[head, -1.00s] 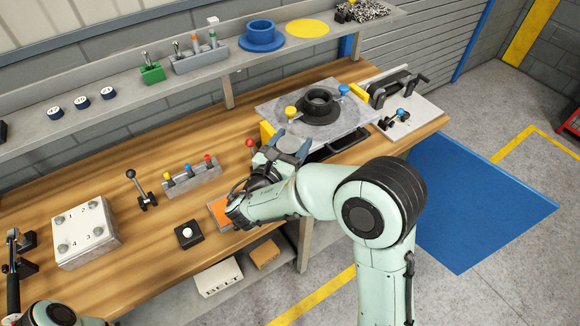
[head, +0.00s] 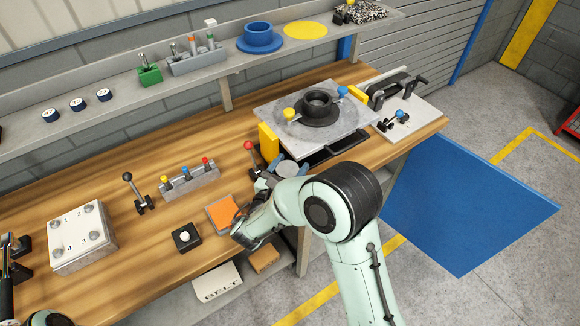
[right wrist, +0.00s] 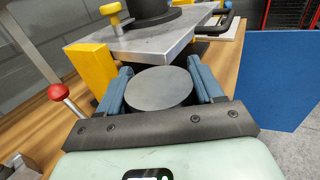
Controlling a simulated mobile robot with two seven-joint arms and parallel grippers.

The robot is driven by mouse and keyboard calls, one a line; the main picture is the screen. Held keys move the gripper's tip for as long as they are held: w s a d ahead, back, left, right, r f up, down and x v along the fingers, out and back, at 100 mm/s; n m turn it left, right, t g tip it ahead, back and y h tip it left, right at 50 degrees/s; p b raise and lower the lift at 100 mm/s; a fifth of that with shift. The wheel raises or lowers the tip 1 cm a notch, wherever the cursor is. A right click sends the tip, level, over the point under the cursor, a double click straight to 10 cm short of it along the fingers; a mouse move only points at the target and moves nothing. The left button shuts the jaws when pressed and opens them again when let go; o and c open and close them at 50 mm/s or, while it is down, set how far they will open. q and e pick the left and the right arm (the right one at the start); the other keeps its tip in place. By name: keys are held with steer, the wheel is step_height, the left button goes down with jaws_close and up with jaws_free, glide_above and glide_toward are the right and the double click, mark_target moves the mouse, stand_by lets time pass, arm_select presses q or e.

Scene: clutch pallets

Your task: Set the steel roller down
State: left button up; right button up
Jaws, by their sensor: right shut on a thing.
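The steel roller shows its round grey end face (right wrist: 158,88) in the right wrist view, between the blue fingers of my right gripper (right wrist: 164,84). It also shows in the head view as a small grey disc (head: 288,169). Whether the roller's underside touches the bench is hidden. My left gripper does not show; only part of my left arm is at the lower left corner.
A yellow block (head: 268,141) and a red-knobbed lever (head: 248,146) stand close to the left of my right gripper. An orange-topped pad (head: 222,212) and a black button box (head: 186,237) lie farther left. A black handle (head: 340,147) is at the right.

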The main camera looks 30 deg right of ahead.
steer(key=o, duration=1.1)
steer(key=shift+f, duration=0.2)
steer(key=o, duration=0.4)
steer(key=shift+r, duration=0.1)
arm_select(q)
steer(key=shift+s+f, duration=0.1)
arm_select(e)
steer(key=shift+r, duration=0.2)
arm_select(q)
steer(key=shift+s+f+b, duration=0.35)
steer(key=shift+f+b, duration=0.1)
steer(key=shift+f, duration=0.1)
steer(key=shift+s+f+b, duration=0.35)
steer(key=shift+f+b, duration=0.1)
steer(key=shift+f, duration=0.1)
arm_select(e)
steer(key=v, duration=1.2)
steer(key=shift+a, duration=0.1)
